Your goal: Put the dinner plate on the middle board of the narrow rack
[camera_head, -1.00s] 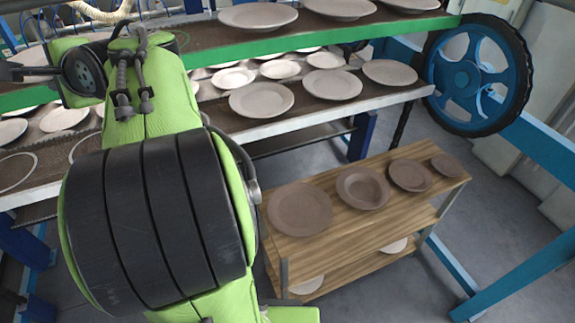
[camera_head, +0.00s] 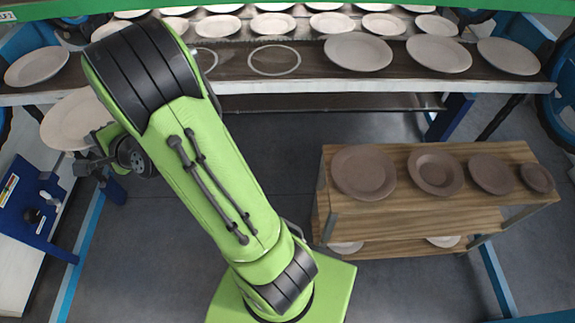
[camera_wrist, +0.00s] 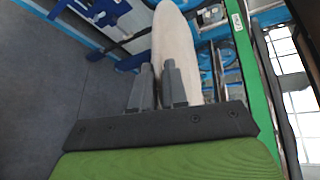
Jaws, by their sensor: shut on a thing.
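My gripper (camera_head: 92,147) is at the far left of the head view, shut on the rim of a large pale dinner plate (camera_head: 70,118). In the wrist view the plate (camera_wrist: 172,45) stands nearly edge-on between the two fingers (camera_wrist: 156,80). The narrow rack (camera_head: 420,205) is a wooden stand at the right, well apart from the gripper. Several brown plates lie on its top board. The visible strip of its middle board (camera_head: 470,221) looks bare; most of that board is hidden under the top one.
Pale plates (camera_head: 345,247) show low in the rack. A long dryer shelf (camera_head: 300,89) with several pale plates (camera_head: 358,52) runs across the back, under a green-edged upper level. A blue control box (camera_head: 35,205) stands at left. Open floor (camera_head: 310,150) lies between my arm and the rack.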

